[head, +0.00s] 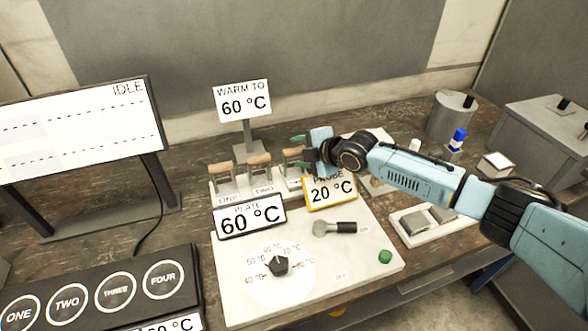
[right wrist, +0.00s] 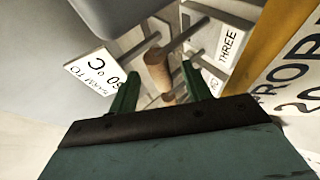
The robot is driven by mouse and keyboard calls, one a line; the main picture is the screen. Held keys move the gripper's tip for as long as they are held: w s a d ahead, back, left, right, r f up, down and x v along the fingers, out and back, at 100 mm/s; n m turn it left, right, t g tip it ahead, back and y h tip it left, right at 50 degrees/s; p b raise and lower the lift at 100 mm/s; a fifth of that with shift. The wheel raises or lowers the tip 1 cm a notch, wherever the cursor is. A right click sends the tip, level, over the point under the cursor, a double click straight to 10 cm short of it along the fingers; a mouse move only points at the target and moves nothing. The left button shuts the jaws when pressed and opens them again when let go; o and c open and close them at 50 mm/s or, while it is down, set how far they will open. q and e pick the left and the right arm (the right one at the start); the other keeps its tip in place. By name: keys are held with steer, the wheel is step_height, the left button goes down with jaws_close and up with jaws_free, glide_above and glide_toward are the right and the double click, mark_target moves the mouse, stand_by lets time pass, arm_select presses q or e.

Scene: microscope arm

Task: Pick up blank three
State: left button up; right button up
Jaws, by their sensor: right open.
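Blank three (head: 292,154) has a wooden handle and stands third in a white rack on the bench, partly hidden by my right gripper. In the right wrist view its handle (right wrist: 157,70) shows between the green fingers, with a THREE label (right wrist: 229,45) beside it. My right gripper (head: 298,152) is open, its fingers pointing left around the handle's place. I cannot tell whether a finger touches it. My left gripper is not in view.
Blanks one (head: 221,170) and two (head: 259,163) stand to the left in the rack. The yellow-framed PROBE sign (head: 331,192) is close below my right gripper. The PLATE sign (head: 250,217) and WARM TO sign (head: 242,101) are nearby. A dial (head: 279,264) is in front.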

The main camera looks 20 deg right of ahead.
steer(key=shift+c, duration=0.2)
jaws_close()
stand_by(1.2)
steer(key=shift+w+r, duration=0.15)
